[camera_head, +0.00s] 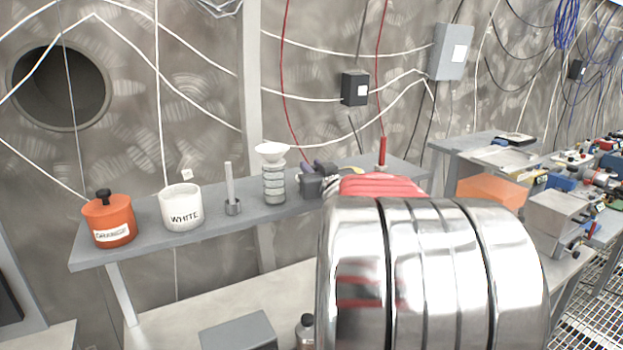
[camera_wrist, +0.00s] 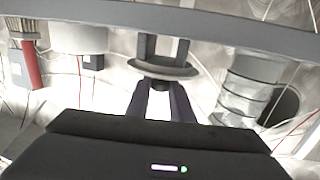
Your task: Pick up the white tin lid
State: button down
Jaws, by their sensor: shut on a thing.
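The white tin (camera_head: 182,209), labelled WHITE, stands on the grey shelf in the head view. Its top is open, with no lid on it. My gripper (camera_head: 322,167) is low over the shelf, right of the clear jar, and mostly hidden behind my arm. In the wrist view, which is upside down, my gripper (camera_wrist: 162,88) is shut on the dark knob of a grey, lid-like disc (camera_wrist: 165,70). The disc is shaded, so its true colour is unclear. Dark grey uprights (camera_wrist: 183,50) show between disc and shelf; I cannot tell whether the disc touches them.
The grey shelf (camera_head: 140,236) also holds an orange lidded tin (camera_head: 109,221), a small metal cup with a rod (camera_head: 232,206), and the clear jar (camera_head: 274,183) with a funnel. A red upright thing (camera_head: 382,153) stands to the right. A cluttered bench (camera_head: 470,143) is further right.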

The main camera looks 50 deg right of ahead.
aim_at(313, 167)
jog(key=shift+r, duration=0.1)
notch_tip(313, 167, up, 10)
jog(key=shift+f, duration=0.1)
dwell(0.5)
dwell(0.4)
